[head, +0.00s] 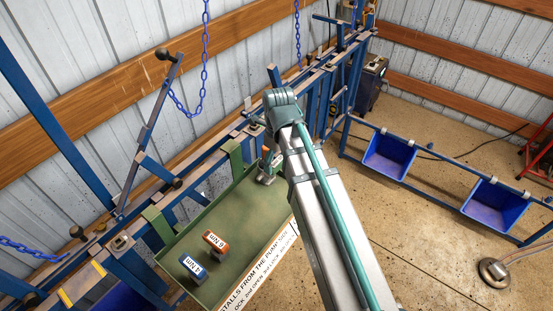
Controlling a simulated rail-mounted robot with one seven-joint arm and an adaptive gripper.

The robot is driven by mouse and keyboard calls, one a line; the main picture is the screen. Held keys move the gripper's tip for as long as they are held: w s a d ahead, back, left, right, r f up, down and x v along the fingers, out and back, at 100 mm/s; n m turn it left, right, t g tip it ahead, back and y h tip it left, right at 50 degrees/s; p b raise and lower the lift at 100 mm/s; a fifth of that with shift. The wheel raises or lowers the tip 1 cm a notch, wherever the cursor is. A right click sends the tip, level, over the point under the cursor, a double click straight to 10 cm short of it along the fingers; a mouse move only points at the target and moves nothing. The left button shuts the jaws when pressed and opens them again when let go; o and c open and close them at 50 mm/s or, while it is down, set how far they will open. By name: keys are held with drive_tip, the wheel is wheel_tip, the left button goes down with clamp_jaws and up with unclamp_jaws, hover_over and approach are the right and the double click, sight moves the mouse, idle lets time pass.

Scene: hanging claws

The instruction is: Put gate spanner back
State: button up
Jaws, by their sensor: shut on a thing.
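My gripper (267,176) is small in the head view, low at the far end of the green tray (246,228), partly behind my own arm. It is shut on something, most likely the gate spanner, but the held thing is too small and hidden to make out. I cannot tell whether it touches the tray. No other spanner can be clearly picked out. An orange piece marked BIN 6 (215,243) and a blue piece marked BIN 4 (193,266) lie in the tray's near part.
Blue rails with black-knobbed levers (172,78) run along the left wall. Blue chains (205,60) hang there. Two blue bins (389,156) (495,203) hang on a low rail at the right. The floor between tray and bins is open, apart from my arm.

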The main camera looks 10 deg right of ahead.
drive_tip(key=shift+r, duration=0.1)
drive_tip(key=shift+f+b, duration=3.7)
drive_tip(key=shift+f, duration=4.1)
drive_tip(key=o, duration=1.7)
